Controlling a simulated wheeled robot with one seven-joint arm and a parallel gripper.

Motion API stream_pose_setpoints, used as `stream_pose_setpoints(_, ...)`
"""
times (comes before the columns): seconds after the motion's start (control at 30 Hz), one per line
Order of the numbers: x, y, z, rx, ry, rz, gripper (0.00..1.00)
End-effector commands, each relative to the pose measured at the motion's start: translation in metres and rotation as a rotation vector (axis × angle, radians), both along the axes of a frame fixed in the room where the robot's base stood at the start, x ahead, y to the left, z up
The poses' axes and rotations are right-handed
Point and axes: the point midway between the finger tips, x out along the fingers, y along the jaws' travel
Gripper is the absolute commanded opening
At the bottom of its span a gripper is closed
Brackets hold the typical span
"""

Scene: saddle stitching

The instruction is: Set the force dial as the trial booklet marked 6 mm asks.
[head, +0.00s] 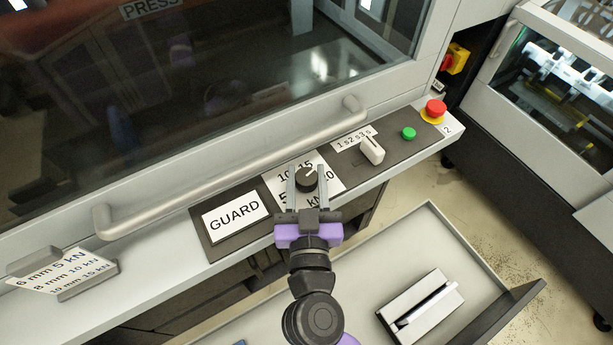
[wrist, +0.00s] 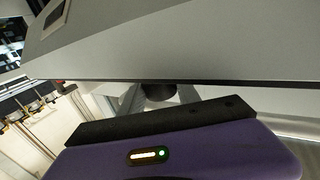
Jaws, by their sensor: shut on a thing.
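The force dial (head: 306,179) is a round black knob on a white scale plate (head: 325,171), with 10, 15, 5, 20 and kN legible around it. My gripper (head: 306,184) has its two fingers on either side of the knob and is shut on it. In the wrist view the dark knob (wrist: 159,91) shows between the fingers, partly hidden by the panel edge. The knob's pointer setting is too small to read. A card (head: 62,270) at the left reads 6 mm 5 kN, 8 mm 10 kN, 10 mm 15 kN.
A GUARD plate (head: 235,217) lies left of the dial. A white lever switch (head: 372,151), a green button (head: 408,133) and a red stop button (head: 436,108) lie right. The guard handle (head: 230,168) runs behind. An open drawer (head: 440,232) holding a light block (head: 420,307) is below.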

Motion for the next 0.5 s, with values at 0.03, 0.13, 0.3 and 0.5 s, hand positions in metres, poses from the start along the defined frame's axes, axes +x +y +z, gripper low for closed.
stream_pose_setpoints(0.03, -0.0004, -0.0034, 0.0011, 0.0, 0.004, 0.035, 0.0)
stream_pose_setpoints(0.13, -0.0004, -0.0023, 0.0025, -0.001, 0.003, 0.11, 0.0)
stream_pose_setpoints(0.3, -0.0004, -0.0008, 0.0028, -0.001, 0.003, 0.2, 0.0)
stream_pose_setpoints(0.5, -0.0005, -0.0004, 0.0022, 0.0, 0.003, 0.278, 0.0)
